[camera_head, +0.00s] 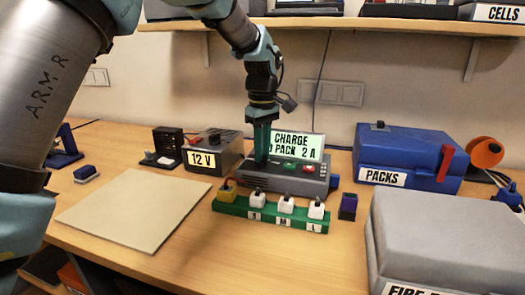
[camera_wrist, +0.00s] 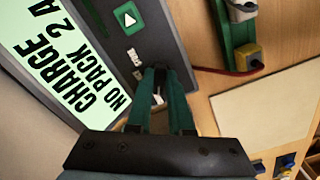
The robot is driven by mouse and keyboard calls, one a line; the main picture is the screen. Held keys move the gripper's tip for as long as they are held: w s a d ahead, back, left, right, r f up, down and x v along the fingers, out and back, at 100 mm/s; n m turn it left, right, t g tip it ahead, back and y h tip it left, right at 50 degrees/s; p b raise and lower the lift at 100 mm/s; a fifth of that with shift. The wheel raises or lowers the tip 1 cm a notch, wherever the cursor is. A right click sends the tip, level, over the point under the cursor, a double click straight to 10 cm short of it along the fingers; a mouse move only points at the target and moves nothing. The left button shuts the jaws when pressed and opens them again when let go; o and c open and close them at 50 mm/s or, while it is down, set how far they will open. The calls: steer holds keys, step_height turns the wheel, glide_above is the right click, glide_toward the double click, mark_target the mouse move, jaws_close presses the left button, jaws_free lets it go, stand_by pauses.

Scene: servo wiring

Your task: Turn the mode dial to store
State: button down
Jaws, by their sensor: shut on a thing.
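The charger (camera_head: 272,181) is a grey box on the table, and its lit screen (camera_head: 300,147) reads "CHARGE", "NO PACK", "2 A". My gripper (camera_head: 262,160) points down over the left part of its top face. In the wrist view, my gripper (camera_wrist: 160,82) has its two green fingers drawn close together at the charger's panel (camera_wrist: 165,32). It is shut on what looks like the mode dial; the fingers hide most of it, so its pointer and marks cannot be read. A green button with a white triangle (camera_wrist: 128,18) is near the fingertips.
A green strip with several plugs (camera_head: 270,211) stands just in front of the charger. A 12 V supply (camera_head: 215,152) is behind left, a blue PACKS box (camera_head: 405,157) to the right, and a grey case (camera_head: 440,225) front right. A beige mat (camera_head: 140,210) lies left.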

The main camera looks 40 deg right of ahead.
steer(key=shift+m, duration=0.3)
steer(key=m+p, duration=0.1)
steer(key=m, duration=0.1)
steer(key=m+p, duration=0.1)
steer(key=m, duration=0.1)
steer(key=shift+a+r+m, duration=0.15)
steer(key=shift+m, duration=0.25)
steer(key=m+p, duration=0.2)
steer(key=m, duration=0.4)
steer(key=shift+w+a, duration=0.1)
steer(key=shift+w, duration=0.05)
steer(key=m+p, duration=0.2)
steer(key=m, duration=0.4)
steer(key=shift+w+m, duration=0.15)
steer(key=shift+m, duration=0.25)
steer(key=m+p, duration=0.2)
steer(key=m, duration=0.3)
steer(key=shift+w+m, duration=0.15)
steer(key=shift+m, duration=0.15)
steer(key=c, duration=0.8)
jaws_free()
